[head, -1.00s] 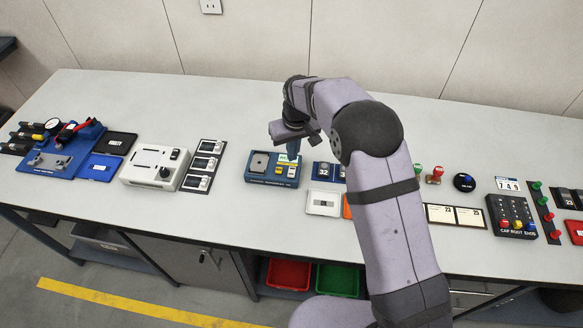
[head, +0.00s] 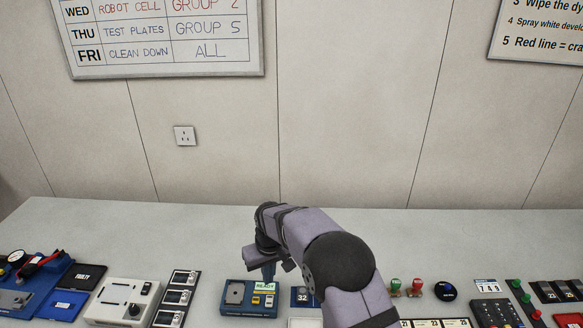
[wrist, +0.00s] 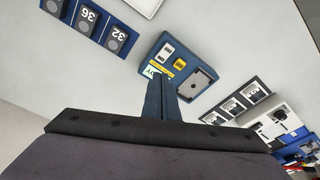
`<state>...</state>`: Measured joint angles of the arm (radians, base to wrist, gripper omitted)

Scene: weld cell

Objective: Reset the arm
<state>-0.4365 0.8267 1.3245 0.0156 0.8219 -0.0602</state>
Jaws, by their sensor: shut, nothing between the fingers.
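My gripper (head: 268,272) is at the end of my bent arm, over the bench, with its fingers pointing down. In the wrist view its blue fingers (wrist: 163,98) are together with nothing between them. The blue device with a green READY label (head: 236,307) is beside the fingertips; in the wrist view this device (wrist: 199,87) lies just beyond them, and they overlap its label edge. I cannot tell the height of the gap. My forearm hides part of the bench to the right of the device.
The white bench (head: 130,225) is clear at the back. To the right are stamps (head: 415,287) and a black button box (head: 497,313). A whiteboard (head: 160,70) hangs above.

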